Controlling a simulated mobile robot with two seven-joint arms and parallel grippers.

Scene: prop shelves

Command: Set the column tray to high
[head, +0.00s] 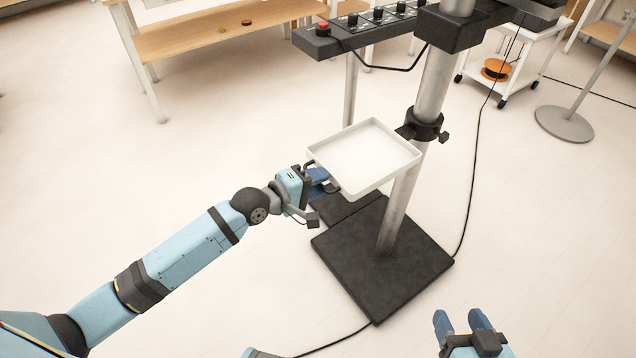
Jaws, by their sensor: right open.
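The white square tray (366,155) is held level on the grey column (402,190) by a black collar (424,124) with a side knob (444,137). It sits around the lower-middle part of the column. My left gripper (322,180) is at the tray's left edge, with its fingers partly hidden by the tray. I cannot tell whether it is shut on the edge. My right gripper (462,322) is open and empty at the bottom, right of the base and well apart from the tray.
The column stands on a black square base plate (420,262). A dark control bar with knobs and a red button (322,29) is above the tray. A cable runs down right of the column. A wooden bench (200,35) and a white cart (515,60) stand behind. Floor at left is clear.

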